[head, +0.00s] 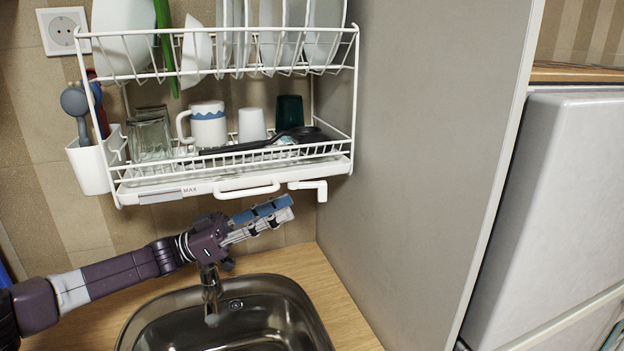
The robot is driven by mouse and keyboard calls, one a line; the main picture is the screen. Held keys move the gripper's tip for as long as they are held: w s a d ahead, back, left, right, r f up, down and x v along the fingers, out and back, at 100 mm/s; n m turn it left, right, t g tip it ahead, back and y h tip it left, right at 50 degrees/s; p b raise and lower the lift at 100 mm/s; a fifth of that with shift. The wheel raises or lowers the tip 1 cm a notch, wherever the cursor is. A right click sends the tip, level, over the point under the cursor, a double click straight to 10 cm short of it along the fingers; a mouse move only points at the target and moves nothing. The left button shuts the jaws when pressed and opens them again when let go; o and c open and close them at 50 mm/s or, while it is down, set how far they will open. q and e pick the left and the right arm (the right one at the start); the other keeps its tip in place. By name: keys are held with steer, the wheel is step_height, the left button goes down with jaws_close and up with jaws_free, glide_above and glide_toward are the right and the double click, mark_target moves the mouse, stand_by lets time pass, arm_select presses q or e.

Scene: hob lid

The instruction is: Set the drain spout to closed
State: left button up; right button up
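The white drain spout (309,186) is at the front right of the dish rack's drip tray (170,190). It runs to the right along the tray front, and its short end bends downward. My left gripper (288,207) reaches in from the left, below the tray and above the sink. Its fingertips point right and sit just below and left of the spout, with a visible gap in the picture. The fingers look close together from this angle, and I cannot tell whether they are open or shut. I see nothing held in them. My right gripper is not in view.
The wire rack (345,100) above holds plates, glasses and mugs. A white utensil holder (88,168) hangs at its left. A metal sink (300,310) and tap (211,290) are below my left arm. A grey side panel (420,150) closes off the right.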

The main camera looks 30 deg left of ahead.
mark_target(318, 190)
arm_select(q)
steer(key=p+x, duration=0.1)
steer(key=x, duration=0.3)
steer(key=p+x, duration=0.1)
steer(key=x, duration=0.1)
steer(key=shift+w+r+p, duration=0.2)
steer(key=shift+r+p, duration=0.1)
steer(key=shift+r, duration=0.1)
steer(key=shift+w+d+r, duration=0.1)
steer(key=shift+w+d, duration=0.3)
steer(key=shift+d, duration=0.2)
steer(key=shift+c, duration=0.5)
jaws_close()
